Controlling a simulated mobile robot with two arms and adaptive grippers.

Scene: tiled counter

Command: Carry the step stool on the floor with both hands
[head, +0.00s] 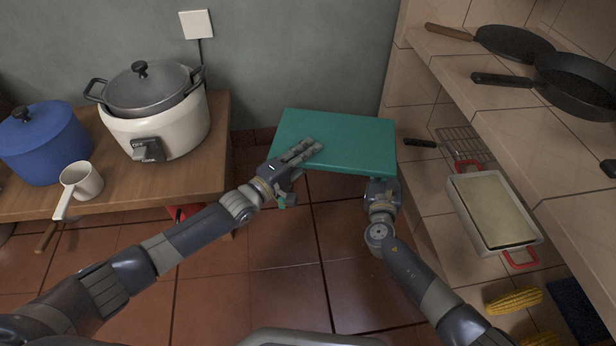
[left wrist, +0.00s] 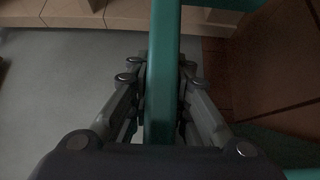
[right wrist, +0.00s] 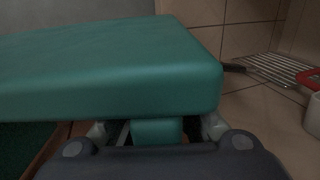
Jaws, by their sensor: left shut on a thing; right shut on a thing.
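The green step stool (head: 345,135) is in the middle of the head view, between the wooden table and the tiled counter, its flat top facing up. My left gripper (head: 296,158) is at the stool's near left corner. In the left wrist view its fingers are shut around a green bar of the stool (left wrist: 163,60). My right gripper (head: 381,183) is under the stool's near right edge. In the right wrist view it is shut on a green leg (right wrist: 157,129) just below the top. The stool's lower legs are mostly hidden, so I cannot tell whether they touch the floor.
A wooden table (head: 215,150) at left holds a white cooker (head: 165,128), a blue pot (head: 45,145) and a white cup (head: 82,180). Tiled shelves at right hold pans (head: 575,85), a baking dish (head: 492,212) and corn (head: 514,300). Tiled floor (head: 285,285) near me is clear.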

